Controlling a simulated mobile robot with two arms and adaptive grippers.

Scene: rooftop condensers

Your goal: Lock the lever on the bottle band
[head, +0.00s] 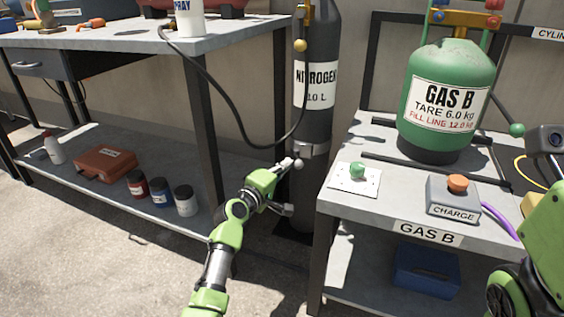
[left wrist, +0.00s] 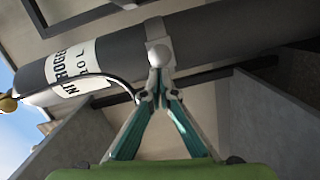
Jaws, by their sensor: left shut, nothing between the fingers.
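The dark grey nitrogen bottle (head: 314,115) stands upright between the two benches. A grey metal band (head: 313,150) goes around its lower half. I cannot tell whether the fingertips touch the knob. The lever arm is mostly hidden. My right gripper is out of view.
A workbench (head: 140,40) is at the left, with a black hose hanging toward the bottle. The right bench (head: 340,207) is close beside the bottle and bears a green gas cylinder (head: 447,88) and a charge button box (head: 453,200). Open floor lies in front.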

